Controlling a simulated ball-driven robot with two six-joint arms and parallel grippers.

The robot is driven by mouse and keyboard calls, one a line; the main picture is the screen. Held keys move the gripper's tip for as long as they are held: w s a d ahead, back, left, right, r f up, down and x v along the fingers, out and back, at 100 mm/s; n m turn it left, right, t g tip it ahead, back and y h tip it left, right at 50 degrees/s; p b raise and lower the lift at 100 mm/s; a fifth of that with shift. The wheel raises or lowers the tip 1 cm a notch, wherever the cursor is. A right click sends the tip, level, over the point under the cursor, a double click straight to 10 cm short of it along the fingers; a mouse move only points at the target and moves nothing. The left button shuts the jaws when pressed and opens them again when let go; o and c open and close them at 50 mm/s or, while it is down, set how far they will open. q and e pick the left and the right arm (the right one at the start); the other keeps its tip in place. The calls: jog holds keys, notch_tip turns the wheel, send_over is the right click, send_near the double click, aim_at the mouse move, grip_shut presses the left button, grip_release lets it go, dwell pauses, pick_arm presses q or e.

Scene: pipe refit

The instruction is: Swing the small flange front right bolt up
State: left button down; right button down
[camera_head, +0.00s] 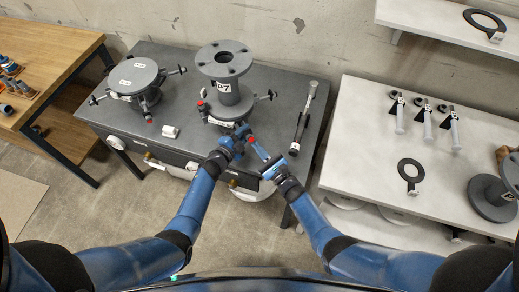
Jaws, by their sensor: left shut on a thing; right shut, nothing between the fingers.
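A grey spool (224,64) with a D7 label stands upright on the smaller flange fitting (230,112) on the dark bench. Swing bolts stick out from this fitting, one at its left (202,103) with a red mark and one at its right (271,95). My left gripper (243,132) is at the fitting's front right, shut on what seems to be the front right bolt. The gripper hides most of that bolt, so its angle cannot be told. My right gripper (264,157) is shut and empty, just right of and below the left one.
A capped flange fitting (135,77) with swing bolts stands at the bench's left. A tool (303,118) lies at the bench's right. A pale table (365,130) at the right holds several bolts, a black ring (411,171) and a grey spool (492,198).

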pick_arm(q)
jog(key=shift+w+r, duration=0.1)
pick_arm(e)
jog(key=shift+a+r+g+h, duration=0.25)
jog(key=shift+r+g+h, duration=0.05)
jog(key=shift+r, duration=0.1)
jog(key=shift+w+r+g, duration=0.2)
jog(key=shift+r+g, duration=0.1)
jog(key=shift+r, duration=0.15)
jog(key=shift+r, duration=0.1)
pick_arm(q)
jog(key=c, duration=1.1)
grip_release()
pick_arm(e)
jog(key=shift+w, duration=0.1)
jog(key=shift+f, duration=0.2)
